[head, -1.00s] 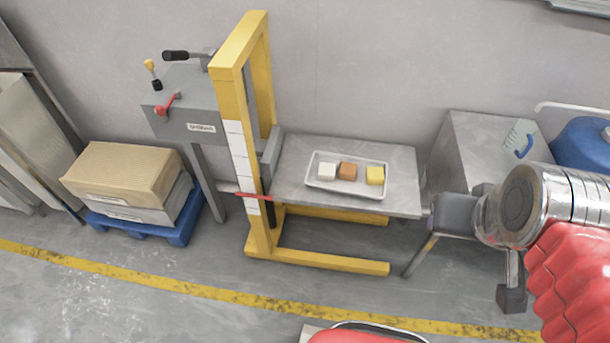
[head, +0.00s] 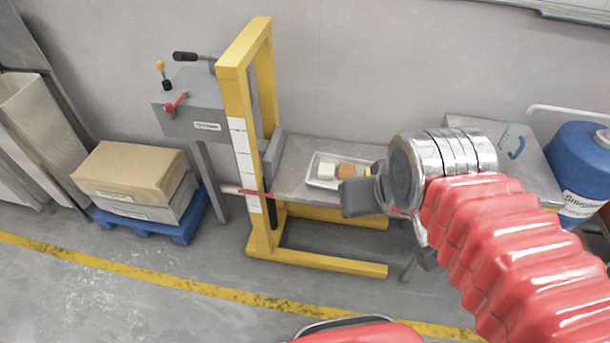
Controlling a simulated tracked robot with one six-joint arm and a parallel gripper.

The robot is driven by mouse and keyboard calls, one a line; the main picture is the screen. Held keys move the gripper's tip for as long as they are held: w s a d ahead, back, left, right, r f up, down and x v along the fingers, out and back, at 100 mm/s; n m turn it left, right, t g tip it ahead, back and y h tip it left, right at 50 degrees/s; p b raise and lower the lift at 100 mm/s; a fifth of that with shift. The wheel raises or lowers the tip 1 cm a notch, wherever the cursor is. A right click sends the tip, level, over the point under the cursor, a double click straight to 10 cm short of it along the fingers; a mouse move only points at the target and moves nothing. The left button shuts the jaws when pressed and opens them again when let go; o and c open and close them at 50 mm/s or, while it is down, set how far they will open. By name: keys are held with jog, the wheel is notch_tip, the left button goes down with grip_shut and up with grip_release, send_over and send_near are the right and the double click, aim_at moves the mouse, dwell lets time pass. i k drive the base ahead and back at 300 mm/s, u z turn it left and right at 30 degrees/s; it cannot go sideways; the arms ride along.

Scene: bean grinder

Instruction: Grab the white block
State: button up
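The white block (head: 327,170) lies at the left in a white tray (head: 312,175). A brown block (head: 346,170) lies to its right in the same tray. A yellow block (head: 378,166) is mostly hidden behind my arm at the tray's right side. The tray rests on a grey metal platform (head: 291,180). My gripper (head: 358,197) shows as a dark grey part in front of the platform, below and right of the white block in the picture. Its fingers cannot be made out.
A yellow lift frame (head: 237,120) with a red pointer (head: 245,192) stands left of the platform. Boxes (head: 130,172) sit on a blue pallet (head: 150,226) at the left. A blue drum (head: 580,165) stands at the far right. The floor in front is clear.

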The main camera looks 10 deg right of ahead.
aim_at(326, 172)
jog(key=u, duration=1.3)
jog(key=i, duration=0.95)
jog(key=u, duration=0.05)
